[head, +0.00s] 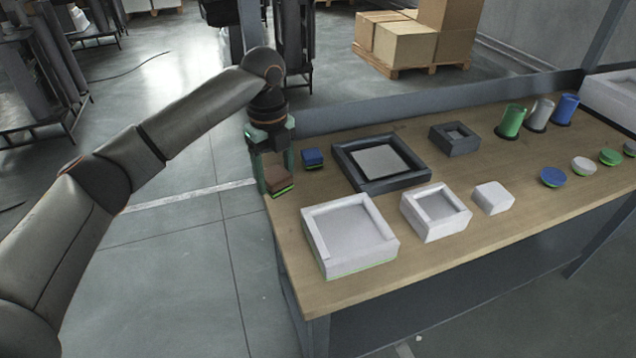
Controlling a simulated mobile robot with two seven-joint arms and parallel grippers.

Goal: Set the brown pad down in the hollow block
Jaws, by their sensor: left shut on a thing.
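My left gripper (277,184) is shut on the brown pad (280,179), which has a green lower edge. It holds the pad at the table's left end, near a small blue block. Several square blocks with hollows stand on the table, and I cannot tell which one the task means. They are a large white one (319,222), a smaller white one (408,210), a large dark one (345,165) with a grey middle, and a small dark one (462,149). The pad is apart from all of them. My right gripper is not in view.
The wooden table (520,195) also bears the blue block (313,158), a white block (492,198), green, grey and blue cups (511,121), and several round pieces (553,177) at the right. A dark raised edge (430,101) runs along the back. Boxes stand on a pallet behind.

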